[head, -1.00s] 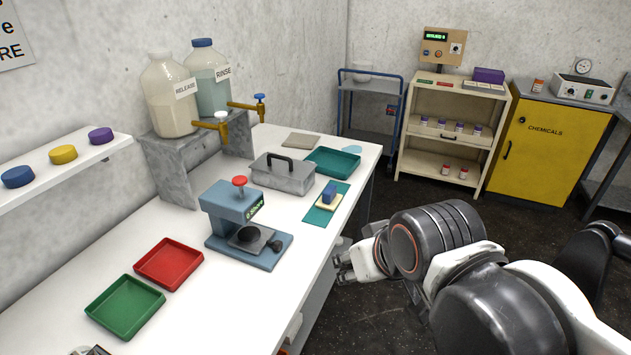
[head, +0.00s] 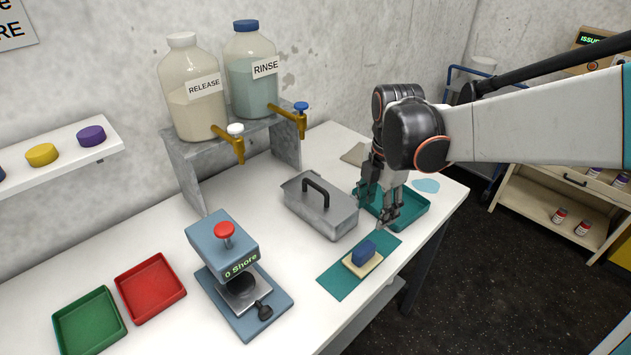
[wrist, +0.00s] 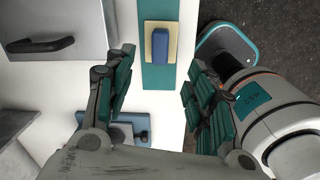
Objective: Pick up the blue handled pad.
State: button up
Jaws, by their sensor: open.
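The blue handled pad (head: 362,253) has a blue block handle on a cream base. It lies on a flat teal mat (head: 337,285) near the front edge of the white table. In the wrist view the pad (wrist: 160,44) shows ahead of and between my fingers, on the teal mat (wrist: 155,78). My gripper (head: 380,213) points down over the teal tray, behind the pad in the head view and apart from it. In the wrist view my gripper (wrist: 153,95) has its fingers spread wide with nothing between them.
A grey lidded metal box (head: 322,207) with a black handle stands left of my gripper. The teal tray (head: 412,218) is beneath it. A blue press (head: 235,265) with a red knob stands at the left, near red (head: 150,288) and green (head: 90,325) trays.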

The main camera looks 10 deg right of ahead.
aim_at(365, 248)
jog(key=f+b, duration=0.1)
jog(key=f, duration=0.2)
jog(key=f+n+b, duration=0.1)
jog(key=f, duration=0.2)
jog(key=w+f+n, duration=0.1)
jog(key=f, duration=0.3)
jog(key=shift+g+b, duration=0.3)
jog(key=shift+b, duration=0.1)
jog(key=f, duration=0.1)
jog(key=f+b, duration=0.1)
jog(key=f, duration=0.1)
jog(key=s+a+f+b, duration=0.1)
jog(key=shift+f, duration=0.15)
jog(key=shift+f+b, duration=0.35)
jog(key=shift+f, duration=0.15)
jog(key=shift+r, duration=0.1)
jog(key=c, duration=1.2)
